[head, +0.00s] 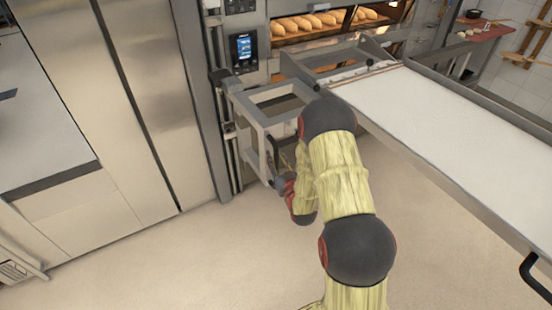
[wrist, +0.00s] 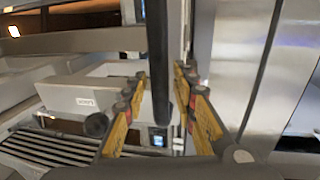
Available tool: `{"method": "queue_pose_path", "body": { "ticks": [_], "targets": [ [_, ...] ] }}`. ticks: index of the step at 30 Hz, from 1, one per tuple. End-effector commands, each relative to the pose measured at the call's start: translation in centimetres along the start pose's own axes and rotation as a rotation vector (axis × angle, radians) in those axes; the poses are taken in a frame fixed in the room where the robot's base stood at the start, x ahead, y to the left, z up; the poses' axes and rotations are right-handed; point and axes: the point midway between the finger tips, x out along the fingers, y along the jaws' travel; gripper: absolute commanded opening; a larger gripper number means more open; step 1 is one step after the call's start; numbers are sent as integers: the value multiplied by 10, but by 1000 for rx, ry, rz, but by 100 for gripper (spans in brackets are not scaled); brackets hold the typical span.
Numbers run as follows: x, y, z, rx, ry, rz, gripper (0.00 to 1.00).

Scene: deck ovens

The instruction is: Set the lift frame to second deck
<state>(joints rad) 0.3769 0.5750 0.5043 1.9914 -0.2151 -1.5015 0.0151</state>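The lift frame (head: 252,97) is a grey metal frame on a vertical rail beside the oven front, left of my arm in the head view. A dark handle bar (head: 272,150) hangs on its near side. In the wrist view a dark upright bar (wrist: 158,60) runs between the two yellow fingers of my gripper (wrist: 161,82). The fingers stand on both sides of the bar with small gaps visible, so my gripper looks open around it. In the head view my gripper is mostly hidden by my forearm and the frame.
A deck oven with loaves (head: 310,22) glowing inside stands behind, with a lit control panel (head: 243,47). A long loader with a white belt (head: 455,125) extends to the right. Tall steel doors (head: 100,90) stand at left. The floor (head: 200,260) in front is clear.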

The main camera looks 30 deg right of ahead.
Motion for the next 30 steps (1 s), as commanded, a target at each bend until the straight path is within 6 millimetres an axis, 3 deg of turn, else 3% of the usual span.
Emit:
{"method": "queue_pose_path", "body": {
  "ticks": [13, 30],
  "targets": [
    [0, 0, 0, 0, 0, 0, 0],
    [0, 0, 0, 0, 0, 0, 0]
  ]
}}
